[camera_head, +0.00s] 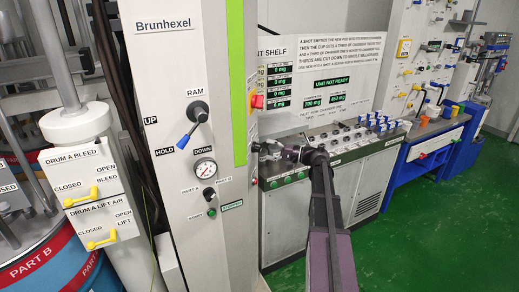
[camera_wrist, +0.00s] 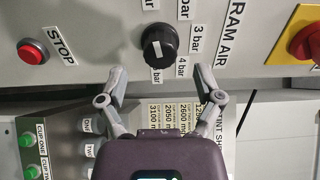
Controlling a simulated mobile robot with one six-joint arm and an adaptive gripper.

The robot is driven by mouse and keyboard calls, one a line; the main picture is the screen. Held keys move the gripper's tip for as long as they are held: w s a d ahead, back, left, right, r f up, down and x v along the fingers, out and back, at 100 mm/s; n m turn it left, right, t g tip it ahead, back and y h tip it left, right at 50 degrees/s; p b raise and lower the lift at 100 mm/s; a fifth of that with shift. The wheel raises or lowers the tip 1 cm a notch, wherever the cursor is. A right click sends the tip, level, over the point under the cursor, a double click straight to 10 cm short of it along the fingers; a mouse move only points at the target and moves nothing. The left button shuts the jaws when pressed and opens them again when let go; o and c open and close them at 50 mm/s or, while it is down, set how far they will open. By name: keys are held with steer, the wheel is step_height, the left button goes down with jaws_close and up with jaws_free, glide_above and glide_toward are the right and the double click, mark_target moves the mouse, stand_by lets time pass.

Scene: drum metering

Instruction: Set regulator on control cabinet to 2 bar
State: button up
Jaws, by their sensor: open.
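The regulator is a round black knob (camera_wrist: 160,43) on the grey cabinet face, beside RAM AIR lettering in the wrist view. Bar labels surround it; "3 bar" and "4 bar" are readable to its right and lower right. A white mark shows on the knob, but I cannot tell exactly which label it points to. My gripper (camera_wrist: 162,78) is open, its two fingers apart below the knob in the picture, one towards each side, with nothing between them. In the head view my gripper (camera_head: 268,149) is at the side of the Brunhexel cabinet (camera_head: 218,245); the knob cannot be made out there.
A red STOP button (camera_wrist: 32,51) lies left of the knob, and a red handle on a yellow plate (camera_wrist: 300,35) lies right. A bench panel with green buttons (camera_wrist: 32,171) is below. The cabinet front carries a RAM lever (camera_head: 186,137) and a gauge (camera_head: 205,168). Green floor (camera_head: 425,230) is open at right.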

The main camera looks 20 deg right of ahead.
mark_target(260, 148)
steer(key=shift+x, duration=2.05)
steer(key=c, duration=1.1)
